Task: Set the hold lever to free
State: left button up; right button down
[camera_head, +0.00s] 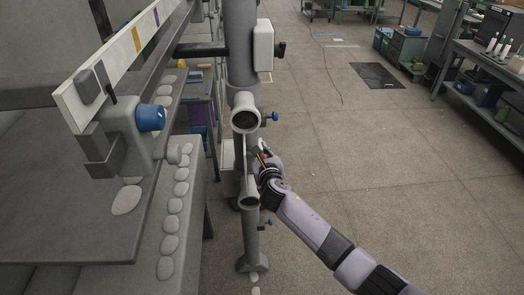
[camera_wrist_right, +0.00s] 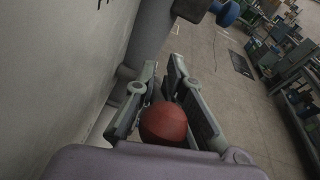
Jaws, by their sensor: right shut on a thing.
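The red ball knob (camera_wrist_right: 163,123) of what looks like the hold lever sits between the two fingers of my right gripper (camera_wrist_right: 160,90) in the right wrist view. The fingers are closed on it. In the head view my right gripper (camera_head: 263,160) is at the grey upright post (camera_head: 250,221), beside its middle part between two round dark-mouthed fittings. There the gripper hides most of the lever, and I cannot tell its position. My left gripper is not in view.
A grey machine with a blue knob (camera_head: 151,117) and a white striped rail (camera_head: 130,45) stands at the left. Small blue knobs (camera_head: 271,116) stick out from the post. Workbenches (camera_head: 490,62) stand far right. The floor (camera_head: 370,170) between is largely clear.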

jog(key=shift+a, duration=0.1)
jog(key=c, duration=1.7)
grip_release()
jog(key=shift+o, duration=0.2)
jog(key=v, duration=1.2)
